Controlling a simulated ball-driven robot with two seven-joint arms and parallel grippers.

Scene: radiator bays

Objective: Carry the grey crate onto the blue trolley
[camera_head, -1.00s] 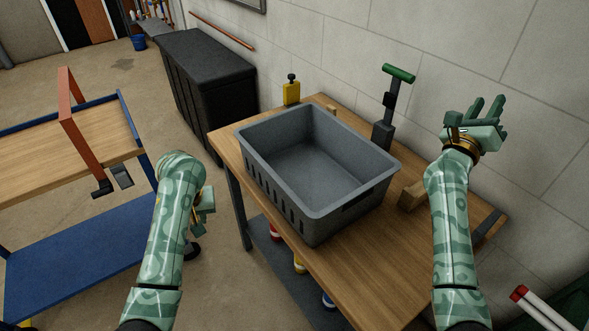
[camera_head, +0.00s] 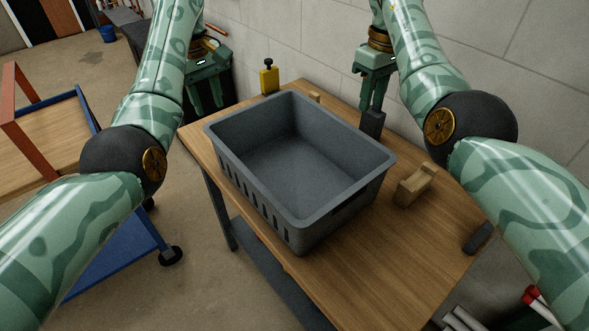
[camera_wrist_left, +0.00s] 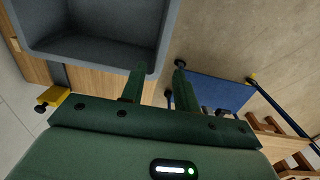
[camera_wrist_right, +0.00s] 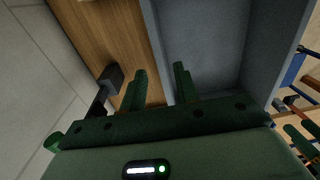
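The grey crate (camera_head: 300,225) stands upright and empty on the wooden table. It also shows in the left wrist view (camera_wrist_left: 95,52) and the right wrist view (camera_wrist_right: 205,40). My left gripper (camera_head: 206,104) is open and empty, pointing down beyond the crate's far left corner. My right gripper (camera_head: 372,106) is open and empty, pointing down behind the crate's far right side. Neither visibly touches the crate.
The wooden table (camera_head: 400,255) has clear room at its right end. A wooden block (camera_head: 414,187) lies right of the crate. A yellow object with a black knob (camera_head: 269,78) stands at the table's far edge. A dark post (camera_head: 372,124) stands below my right gripper. A wall runs behind.

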